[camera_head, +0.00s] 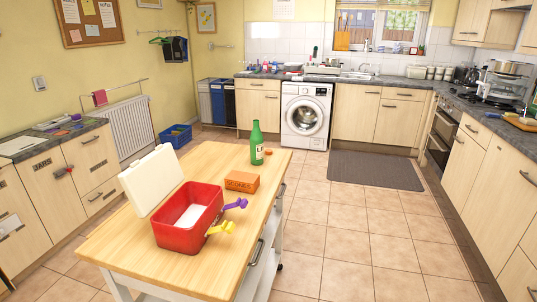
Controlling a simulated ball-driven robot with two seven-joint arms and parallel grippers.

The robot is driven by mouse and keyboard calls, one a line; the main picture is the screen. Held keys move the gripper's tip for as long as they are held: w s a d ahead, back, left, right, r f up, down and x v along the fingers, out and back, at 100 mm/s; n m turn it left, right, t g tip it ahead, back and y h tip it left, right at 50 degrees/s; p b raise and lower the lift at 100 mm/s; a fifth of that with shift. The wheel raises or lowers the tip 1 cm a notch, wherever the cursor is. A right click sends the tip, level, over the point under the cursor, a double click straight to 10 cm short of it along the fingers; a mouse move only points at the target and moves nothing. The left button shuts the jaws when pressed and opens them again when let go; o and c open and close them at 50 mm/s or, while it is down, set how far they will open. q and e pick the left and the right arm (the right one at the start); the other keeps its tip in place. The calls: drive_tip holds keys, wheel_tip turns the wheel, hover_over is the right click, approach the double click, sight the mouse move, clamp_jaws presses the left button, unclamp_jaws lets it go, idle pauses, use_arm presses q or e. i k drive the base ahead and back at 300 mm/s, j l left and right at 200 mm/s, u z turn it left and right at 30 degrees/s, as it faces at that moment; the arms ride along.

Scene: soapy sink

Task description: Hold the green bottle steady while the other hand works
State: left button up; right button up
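The green bottle (257,143) stands upright near the far right part of the wooden-topped island (150,262). It has a pale label and nothing is touching it that I can see. Neither of my grippers nor my arms shows in the head view.
A red box (172,237) with a cream lid (150,180) standing open sits nearer on the island. A purple item (236,204) and a yellow item (222,227) are at its right side. An orange box (241,182) lies between it and the bottle. The island's front is clear.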

sight(256, 139)
drive_tip(key=i+l+u, duration=0.15)
drive_tip(key=u, duration=0.95)
drive_tip(key=i+l+u, duration=0.15)
drive_tip(key=l+u, duration=0.2)
drive_tip(key=l, duration=0.2)
drive_tip(key=l+u, duration=0.35)
drive_tip(key=l, duration=0.25)
drive_tip(key=l+u, duration=0.35)
drive_tip(key=l, duration=0.9)
drive_tip(key=k+l+u, duration=0.1)
drive_tip(key=l, duration=1.25)
drive_tip(key=k+l+u, duration=0.1)
drive_tip(key=l, duration=0.55)
